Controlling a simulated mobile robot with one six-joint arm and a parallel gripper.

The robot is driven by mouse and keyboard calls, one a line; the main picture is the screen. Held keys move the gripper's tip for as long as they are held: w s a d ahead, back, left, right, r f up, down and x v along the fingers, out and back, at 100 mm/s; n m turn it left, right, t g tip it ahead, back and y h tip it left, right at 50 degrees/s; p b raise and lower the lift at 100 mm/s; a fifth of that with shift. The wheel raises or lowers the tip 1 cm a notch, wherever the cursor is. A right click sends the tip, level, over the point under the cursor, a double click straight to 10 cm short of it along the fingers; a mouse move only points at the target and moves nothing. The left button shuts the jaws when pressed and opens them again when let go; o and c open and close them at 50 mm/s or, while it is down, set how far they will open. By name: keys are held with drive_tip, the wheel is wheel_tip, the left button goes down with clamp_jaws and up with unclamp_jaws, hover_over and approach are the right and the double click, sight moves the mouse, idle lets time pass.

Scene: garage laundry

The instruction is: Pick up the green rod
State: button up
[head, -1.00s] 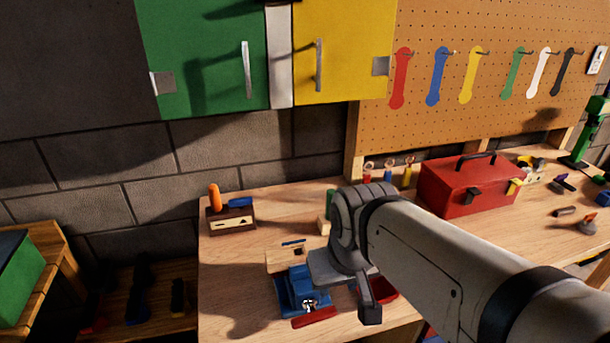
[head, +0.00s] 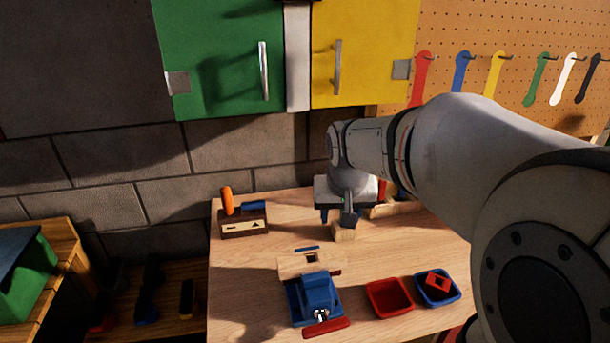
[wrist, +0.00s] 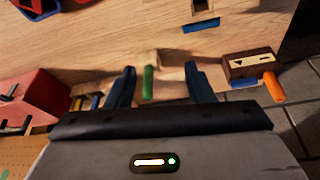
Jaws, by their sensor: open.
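The green rod (wrist: 148,83) shows in the wrist view, standing out from a pale wooden block (wrist: 150,58). The rod lies between the two dark fingers of my gripper (wrist: 161,69), closer to the left finger. The fingers are apart and a gap shows on each side of the rod. In the head view my gripper (head: 338,217) is over the back of the workbench, above the wooden block (head: 344,233). There my gripper hides the rod.
A blue vise (head: 318,296) stands at the front of the bench (head: 240,290). A red bin (head: 374,303) and a blue bin (head: 430,302) holding a red piece are to its right. A wooden holder (head: 243,222) with orange and blue handles stands left. A red toolbox (wrist: 28,95) shows in the wrist view.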

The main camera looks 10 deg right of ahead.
drive_tip(key=w+d+f+m, duration=0.1)
drive_tip(key=w+d+f, duration=0.1)
drive_tip(key=w+d, duration=0.35)
drive_tip(key=w+d+f+m, duration=0.1)
drive_tip(key=w+d+f, duration=0.1)
drive_tip(key=w, duration=0.7)
drive_tip(key=shift+h, duration=0.5)
drive_tip(key=x, duration=0.2)
drive_tip(key=p+x, duration=0.1)
drive_tip(key=x, duration=0.5)
drive_tip(key=shift+w+a, duration=0.15)
drive_tip(key=shift+a, duration=0.25)
clamp_jaws()
drive_tip(key=shift+r+p, duration=0.15)
drive_tip(key=shift+p, duration=0.15)
